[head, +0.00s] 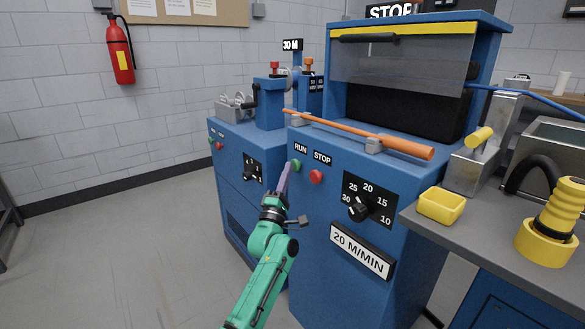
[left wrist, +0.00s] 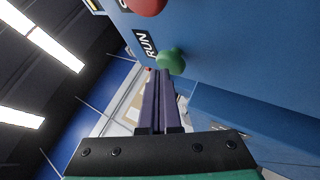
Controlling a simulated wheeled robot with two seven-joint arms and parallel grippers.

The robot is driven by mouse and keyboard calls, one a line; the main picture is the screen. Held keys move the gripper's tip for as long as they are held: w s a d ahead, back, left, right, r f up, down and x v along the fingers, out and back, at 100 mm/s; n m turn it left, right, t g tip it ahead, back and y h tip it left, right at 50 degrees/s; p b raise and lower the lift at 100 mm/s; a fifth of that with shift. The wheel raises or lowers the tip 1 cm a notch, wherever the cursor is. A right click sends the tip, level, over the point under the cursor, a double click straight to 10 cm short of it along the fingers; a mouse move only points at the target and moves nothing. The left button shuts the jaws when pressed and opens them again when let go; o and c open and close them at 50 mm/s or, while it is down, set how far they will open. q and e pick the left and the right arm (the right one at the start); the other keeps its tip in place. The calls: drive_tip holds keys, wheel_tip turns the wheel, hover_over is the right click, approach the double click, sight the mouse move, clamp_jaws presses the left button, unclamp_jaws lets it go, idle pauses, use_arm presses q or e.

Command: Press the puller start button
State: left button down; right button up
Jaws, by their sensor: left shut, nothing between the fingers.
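The green RUN button (head: 296,164) is on the front of the blue machine marked 20 M/MIN, left of the red STOP button (head: 316,176). My left gripper (head: 286,166) is shut and empty, with its purple fingertips just left of the green button. In the left wrist view, the green button (left wrist: 170,61) is at the ends of the shut fingers (left wrist: 159,73), under the RUN label. I cannot tell whether the tips touch it. Part of the red button (left wrist: 148,5) shows at the top edge there. My right gripper is not in view.
A black speed dial (head: 359,208) is right of the buttons. An orange bar (head: 365,134) lies across the machine's top front. A second blue machine (head: 235,172) with its own small buttons stands at left. A grey bench (head: 470,238) with a yellow bin (head: 441,205) stands at right.

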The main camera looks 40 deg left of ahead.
use_arm(q)
drive_tip(key=shift+w+d, duration=0.1)
drive_tip(key=shift+w, duration=0.3)
drive_tip(key=shift+s, duration=0.1)
idle(0.5)
drive_tip(key=shift+s+a+p, duration=0.15)
drive_tip(key=shift+s+p, duration=0.05)
drive_tip(key=shift+s, duration=0.3)
drive_tip(key=shift+s+a+p, duration=0.15)
drive_tip(key=shift+s+p, duration=0.05)
drive_tip(key=shift+s, duration=0.3)
drive_tip(key=s, duration=0.1)
drive_tip(key=s+a+p, duration=0.1)
drive_tip(key=s, duration=0.1)
drive_tip(key=s+p, duration=0.1)
drive_tip(key=s, duration=0.1)
drive_tip(key=shift+a, duration=0.25)
drive_tip(key=shift+w, duration=0.1)
